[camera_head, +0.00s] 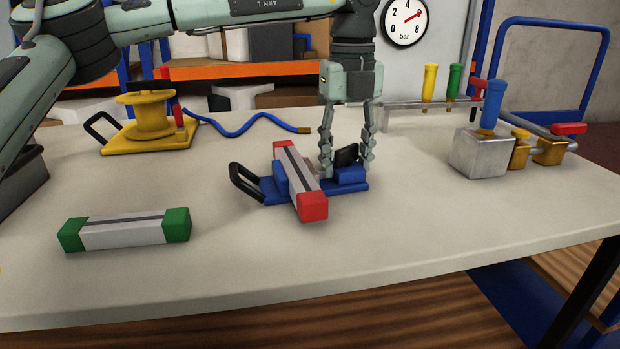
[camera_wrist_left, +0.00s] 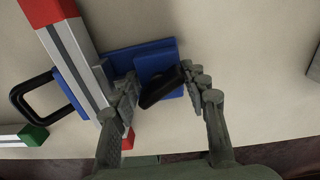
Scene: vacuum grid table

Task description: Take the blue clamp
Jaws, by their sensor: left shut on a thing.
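The blue clamp (camera_head: 351,186) lies on the table, with a black loop handle at its left and a black lever (camera_head: 346,156) at its right. A grey bar with red ends (camera_head: 303,180) rests in the clamp, between its blue blocks. My left gripper (camera_head: 347,164) points down over the right part of the clamp, its fingers on both sides of the black lever and shut on the clamp. The left wrist view also shows the blue clamp (camera_wrist_left: 153,63) between the fingers. The left finger partly hides the clamp beside the bar. My right gripper is not in view.
A green-ended grey bar (camera_head: 125,230) lies at the front left. A yellow clamp with a reel (camera_head: 151,118) and blue hose (camera_head: 235,127) stand at the back left. A metal block with a blue-handled tool (camera_head: 482,153) stands at the right. The front middle table is clear.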

